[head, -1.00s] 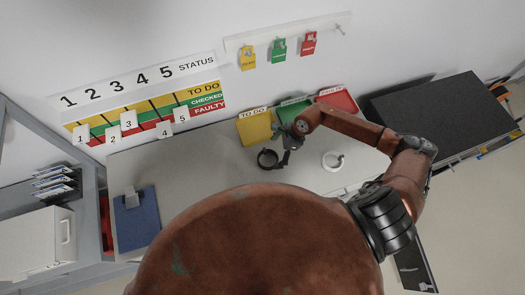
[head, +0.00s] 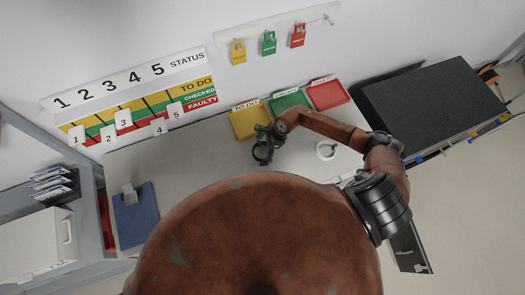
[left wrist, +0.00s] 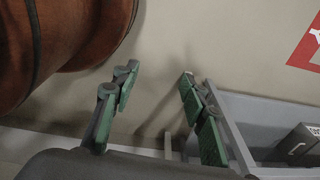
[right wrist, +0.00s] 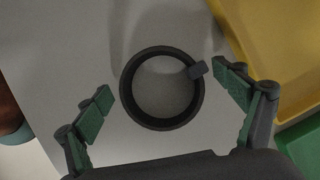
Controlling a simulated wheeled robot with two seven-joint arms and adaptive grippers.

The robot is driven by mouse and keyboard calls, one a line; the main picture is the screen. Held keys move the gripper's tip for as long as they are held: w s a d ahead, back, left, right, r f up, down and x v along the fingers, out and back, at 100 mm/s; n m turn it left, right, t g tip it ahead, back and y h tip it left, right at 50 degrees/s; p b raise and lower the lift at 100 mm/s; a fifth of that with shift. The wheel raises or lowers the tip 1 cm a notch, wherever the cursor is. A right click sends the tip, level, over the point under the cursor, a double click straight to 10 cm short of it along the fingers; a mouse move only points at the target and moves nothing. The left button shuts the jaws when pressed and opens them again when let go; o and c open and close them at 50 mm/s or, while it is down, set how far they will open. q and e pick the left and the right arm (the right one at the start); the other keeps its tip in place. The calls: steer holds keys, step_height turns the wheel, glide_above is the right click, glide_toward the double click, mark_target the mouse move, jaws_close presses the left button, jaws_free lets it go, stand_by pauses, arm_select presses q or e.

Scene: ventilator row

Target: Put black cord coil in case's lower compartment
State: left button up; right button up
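The black cord coil (head: 257,159) lies on the grey worktop in front of the yellow tray. In the right wrist view the coil (right wrist: 126,92) is a dark ring with a small block on its rim. My right gripper (right wrist: 163,78) is open, with its fingers on either side of the coil and visible gaps to it. In the head view my right gripper (head: 270,138) is at the coil and partly overlaps it. My left gripper (left wrist: 160,72) is open and empty in the left wrist view, above the floor. I cannot make out which thing is the case or its lower compartment.
Yellow (head: 250,122), green (head: 290,101) and red (head: 328,94) trays line the worktop's back. A blue clipboard (head: 136,216) lies at left. A white handled box (head: 35,245) stands far left, a black-topped unit (head: 430,105) at right.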

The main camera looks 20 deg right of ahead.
steer(key=c, duration=1.4)
arm_select(q)
steer(key=shift+s, duration=0.7)
steer(key=shift+f, duration=0.1)
arm_select(e)
steer(key=shift+r, duration=0.2)
